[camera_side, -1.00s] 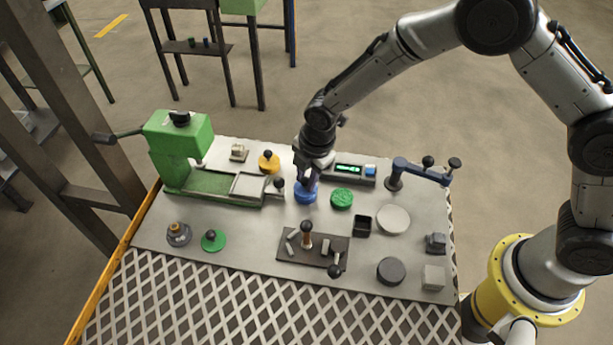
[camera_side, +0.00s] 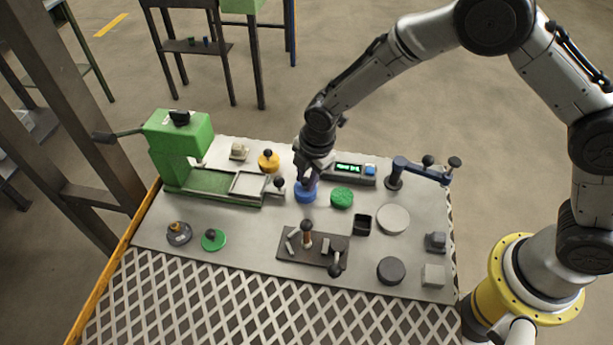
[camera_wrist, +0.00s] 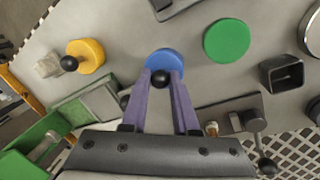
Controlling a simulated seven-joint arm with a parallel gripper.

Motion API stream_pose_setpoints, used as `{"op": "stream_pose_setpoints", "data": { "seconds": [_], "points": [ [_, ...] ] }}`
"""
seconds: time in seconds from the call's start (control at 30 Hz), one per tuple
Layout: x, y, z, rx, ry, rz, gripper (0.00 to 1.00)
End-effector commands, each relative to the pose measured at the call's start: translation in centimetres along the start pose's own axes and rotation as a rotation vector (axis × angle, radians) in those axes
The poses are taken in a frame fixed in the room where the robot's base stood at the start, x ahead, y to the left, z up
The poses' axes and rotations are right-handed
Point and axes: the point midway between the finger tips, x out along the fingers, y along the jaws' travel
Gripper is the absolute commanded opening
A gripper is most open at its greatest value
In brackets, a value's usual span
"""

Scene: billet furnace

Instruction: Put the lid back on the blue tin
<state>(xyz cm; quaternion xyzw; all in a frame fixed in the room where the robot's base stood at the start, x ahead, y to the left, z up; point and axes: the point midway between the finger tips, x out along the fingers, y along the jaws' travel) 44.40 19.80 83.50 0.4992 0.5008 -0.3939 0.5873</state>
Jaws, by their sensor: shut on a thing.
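My gripper (camera_side: 308,181) points down over the blue tin (camera_side: 305,194) near the middle of the table. In the wrist view its two fingers (camera_wrist: 161,78) are shut on the black knob of the blue lid (camera_wrist: 163,58). The lid is round and looks level, lined up with the tin. The lid hides the tin's top, and I cannot tell whether a small gap remains between them.
A yellow tin (camera_side: 268,162) with a black knob stands behind left. A green lid (camera_side: 213,241) lies front left. A dark tool tray (camera_side: 290,256) is in front, a display box (camera_side: 349,172) behind right, a green press (camera_side: 180,140) left.

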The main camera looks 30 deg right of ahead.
Motion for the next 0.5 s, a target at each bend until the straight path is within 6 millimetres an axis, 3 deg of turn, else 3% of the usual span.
{"op": "stream_pose_setpoints", "data": {
  "seconds": [0.1, 0.13, 0.3, 0.5],
  "points": [
    [-0.02, 0.02, 0.0, 0.0, 0.0, 0.001, 0.0],
    [-0.02, 0.02, 0.0, 0.0, 0.0, 0.001, 0.3],
    [-0.02, 0.02, 0.0, 0.0, 0.0, 0.0, 0.6],
    [-0.02, 0.01, 0.0, 0.0, 0.0, 0.0, 0.63]
  ]
}}
